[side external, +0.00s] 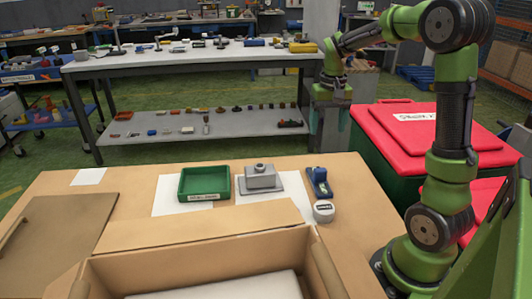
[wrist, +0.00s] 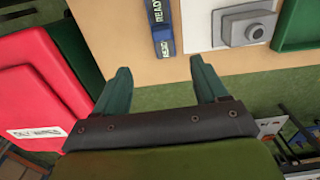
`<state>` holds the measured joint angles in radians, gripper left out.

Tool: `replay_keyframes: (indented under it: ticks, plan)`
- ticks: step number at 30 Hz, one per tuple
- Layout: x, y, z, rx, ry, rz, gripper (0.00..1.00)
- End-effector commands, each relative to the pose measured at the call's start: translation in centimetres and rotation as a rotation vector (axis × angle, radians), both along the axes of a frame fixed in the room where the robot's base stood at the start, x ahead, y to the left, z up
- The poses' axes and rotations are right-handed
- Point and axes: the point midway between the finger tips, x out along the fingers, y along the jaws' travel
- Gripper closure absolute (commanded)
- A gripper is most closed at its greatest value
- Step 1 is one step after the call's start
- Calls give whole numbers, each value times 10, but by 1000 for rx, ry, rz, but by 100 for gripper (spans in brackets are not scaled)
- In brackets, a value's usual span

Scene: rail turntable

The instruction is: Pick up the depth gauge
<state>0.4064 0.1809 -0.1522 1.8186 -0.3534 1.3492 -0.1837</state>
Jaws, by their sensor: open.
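No object in view is plainly readable as the depth gauge. The closest candidate is a slim blue and dark piece (side external: 319,182) at the right of the tan table; I cannot tell for sure. It also shows in the wrist view (wrist: 161,30), with "READY" lettering, partly cut off by the top edge. My gripper (side external: 333,120) hangs high, fingers down, near the table's far right corner. In the wrist view my gripper (wrist: 160,70) has its two green fingers wide apart, with nothing between them. The blue piece lies ahead of the fingers, clear of them.
A grey block (side external: 262,177) with a round boss sits left of the blue piece. A green tray (side external: 205,184) stands farther left. A white round labelled item (side external: 323,211) sits in front. An open cardboard box (side external: 200,252) fills the near side. A red-lidded bin (side external: 425,135) stands right.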

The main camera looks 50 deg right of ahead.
Motion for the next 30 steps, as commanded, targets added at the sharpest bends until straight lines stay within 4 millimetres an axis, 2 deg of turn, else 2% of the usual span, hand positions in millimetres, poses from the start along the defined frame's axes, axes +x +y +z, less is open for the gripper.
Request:
replay_keyframes:
  ticks: [13, 16, 23, 30]
  plan:
    - [-1, 2, -91, 5, 5, 4, 28]
    - [-1, 2, -104, 5, 4, 3, 28]
    - [0, 1, -120, 4, 3, 4, 28]
    - [3, 1, -156, 5, 4, 4, 28]
